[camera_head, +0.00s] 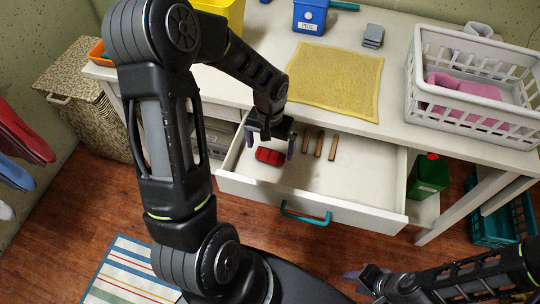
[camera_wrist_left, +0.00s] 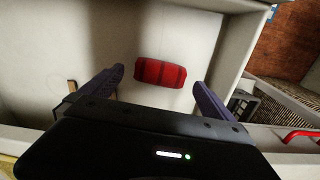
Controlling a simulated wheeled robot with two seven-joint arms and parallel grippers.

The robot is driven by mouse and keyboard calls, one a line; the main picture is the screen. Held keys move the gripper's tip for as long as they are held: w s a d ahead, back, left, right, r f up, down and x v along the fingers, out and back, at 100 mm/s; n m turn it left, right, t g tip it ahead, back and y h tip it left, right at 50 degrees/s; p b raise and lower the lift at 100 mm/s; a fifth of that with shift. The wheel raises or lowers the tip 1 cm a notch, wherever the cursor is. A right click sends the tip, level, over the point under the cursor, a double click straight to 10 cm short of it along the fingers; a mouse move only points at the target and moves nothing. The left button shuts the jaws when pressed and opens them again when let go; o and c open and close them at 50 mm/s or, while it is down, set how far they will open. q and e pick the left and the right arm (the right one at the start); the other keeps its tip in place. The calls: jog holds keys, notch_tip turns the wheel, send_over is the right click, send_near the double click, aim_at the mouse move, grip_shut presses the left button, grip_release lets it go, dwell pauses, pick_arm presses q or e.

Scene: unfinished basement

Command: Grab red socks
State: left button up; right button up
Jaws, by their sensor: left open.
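The red socks (camera_head: 269,156) are a small red bundle lying on the floor of an open white drawer (camera_head: 375,200), near its left side. In the left wrist view the red bundle (camera_wrist_left: 160,73) has darker bands and lies ahead of and between the spread fingers. My left gripper (camera_head: 270,143) is open and empty, above the drawer and close over the bundle; its purple fingers also show in the left wrist view (camera_wrist_left: 160,88). My right gripper (camera_head: 362,280) is low at the bottom right, away from the drawer; its jaws are too unclear to judge.
Several wooden-handled items (camera_head: 319,144) lie in the drawer right of the bundle. The tabletop holds a yellow cloth (camera_head: 335,82), a white basket (camera_head: 470,122) with pink cloth, and a blue container (camera_head: 309,17). A green container (camera_head: 428,176) stands right of the drawer.

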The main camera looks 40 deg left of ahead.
aim_at(270, 152)
pick_arm(q)
notch_tip(270, 152, down, 4)
jog(key=shift+r, duration=0.2)
jog(key=shift+c, duration=0.3)
jog(key=c, duration=1.3)
jog(key=shift+r, duration=0.1)
notch_tip(270, 152, up, 10)
jog(key=shift+f, duration=0.1)
dwell(0.6)
